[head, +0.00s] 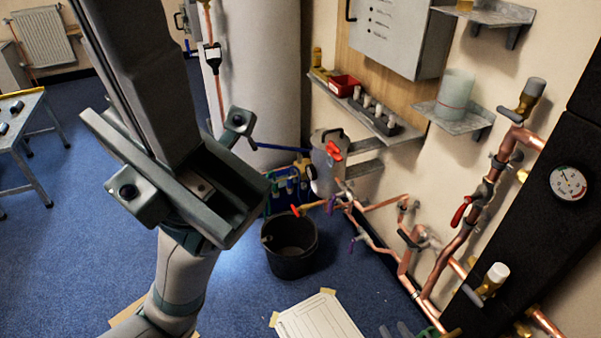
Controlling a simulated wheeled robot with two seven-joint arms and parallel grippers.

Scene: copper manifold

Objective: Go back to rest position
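The fingers lie side by side with no gap visible, and nothing shows held in the part I see. Its wide grey body is below the fingers, on a pale wrist and forearm (185,275) rising from the bottom edge. It is apart from the pipes and shelves in the picture.
A black bucket (290,247) and a white sheet (318,318) are on the blue floor. Copper pipes (470,236) with valves run along the right wall, below a shelf (370,115) and a grey cabinet (392,35). A white tank (258,70) stands behind; a table (22,95) is far left.

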